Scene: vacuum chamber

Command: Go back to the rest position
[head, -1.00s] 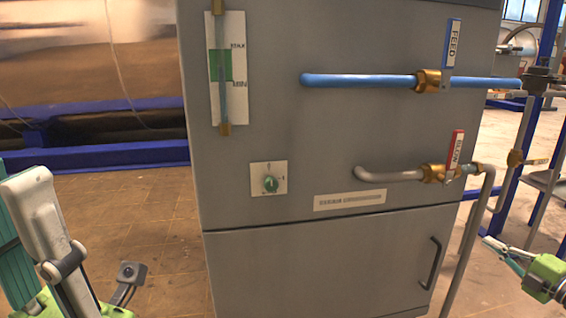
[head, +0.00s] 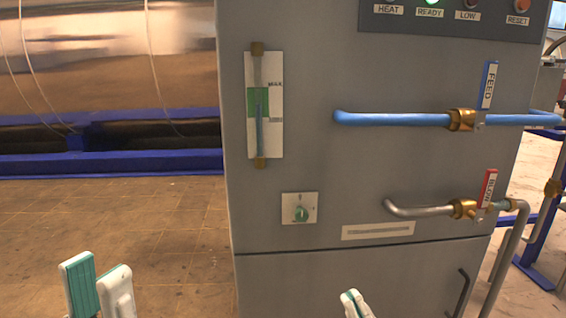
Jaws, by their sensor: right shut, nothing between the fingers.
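My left gripper (head: 97,283) shows at the bottom left of the head view. Its two white fingers stand upright and apart, with the teal pad of one finger in sight, and nothing is seen between them. My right gripper (head: 355,304) shows at the bottom edge, right of centre, in front of the cabinet's lower door. Only its fingertips are in view; they are shut together and empty. Both arms behind the grippers are out of the picture. Neither gripper appears to touch anything.
A grey cabinet (head: 360,165) fills the middle, with a gauge (head: 264,105), a green knob (head: 301,214), a blue FEED valve lever (head: 488,85) and a red lever (head: 487,188). Its door handle (head: 461,293) is at the lower right. Tiled floor (head: 165,225) is clear on the left.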

